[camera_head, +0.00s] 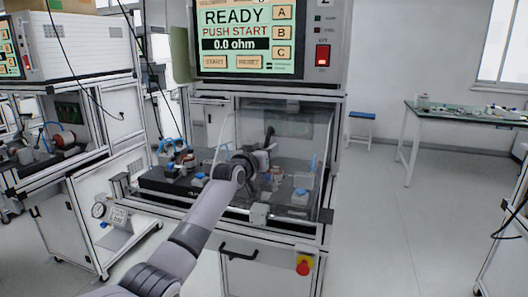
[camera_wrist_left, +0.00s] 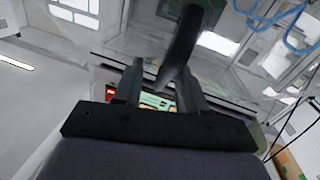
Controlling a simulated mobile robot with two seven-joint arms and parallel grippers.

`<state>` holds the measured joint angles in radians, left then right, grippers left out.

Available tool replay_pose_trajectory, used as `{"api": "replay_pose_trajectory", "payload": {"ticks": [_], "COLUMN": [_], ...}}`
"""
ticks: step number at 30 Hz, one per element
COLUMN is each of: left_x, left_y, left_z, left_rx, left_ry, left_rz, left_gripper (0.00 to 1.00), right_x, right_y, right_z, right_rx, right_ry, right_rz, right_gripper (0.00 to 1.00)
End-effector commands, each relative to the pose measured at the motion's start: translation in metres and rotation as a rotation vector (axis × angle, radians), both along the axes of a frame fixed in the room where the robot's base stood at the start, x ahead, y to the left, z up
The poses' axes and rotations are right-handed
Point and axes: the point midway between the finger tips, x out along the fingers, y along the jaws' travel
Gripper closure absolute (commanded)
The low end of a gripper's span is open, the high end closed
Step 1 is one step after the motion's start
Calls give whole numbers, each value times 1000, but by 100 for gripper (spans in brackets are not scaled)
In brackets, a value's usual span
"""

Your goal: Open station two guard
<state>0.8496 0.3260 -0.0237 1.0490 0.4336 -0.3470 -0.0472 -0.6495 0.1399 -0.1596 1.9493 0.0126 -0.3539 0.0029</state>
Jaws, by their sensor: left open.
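The station two guard (camera_head: 312,130) is a clear panel on the front of the middle machine in the head view. It appears lowered across the work opening, with fixtures visible through it. My left gripper (camera_head: 266,146) is in front of the panel, its fingers small and partly hidden by the wrist. In the left wrist view the left gripper (camera_wrist_left: 158,84) is open, with its two dark fingers apart. A dark bar (camera_wrist_left: 184,42), probably the guard's handle, is just beyond and partly between the fingertips. I cannot tell whether they touch. My right gripper is not in view.
Above the guard is a screen (camera_head: 244,38) reading READY, PUSH START, 0.0 ohm, with a red switch (camera_head: 323,56) beside it. A red stop button (camera_head: 304,265) is low on the front. Another machine (camera_head: 75,115) stands left. Floor (camera_head: 400,230) is clear right.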

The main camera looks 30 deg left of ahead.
Motion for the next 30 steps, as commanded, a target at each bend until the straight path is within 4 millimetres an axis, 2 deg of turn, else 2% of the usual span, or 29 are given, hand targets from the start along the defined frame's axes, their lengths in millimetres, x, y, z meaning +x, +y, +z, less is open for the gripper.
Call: {"api": "replay_pose_trajectory", "payload": {"ticks": [8,21,30], "left_x": [-15,-59,-70], "left_y": [-1,-6,-7], "left_z": [-1,-1,-1], "left_rx": [0,0,0], "left_ry": [0,0,1], "left_rz": [-1,-2,-1], "left_gripper": [59,59,59], "right_x": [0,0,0], "right_y": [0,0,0], "right_z": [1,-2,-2], "right_rx": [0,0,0], "right_ry": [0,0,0], "right_rz": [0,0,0], "right_gripper": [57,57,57]}}
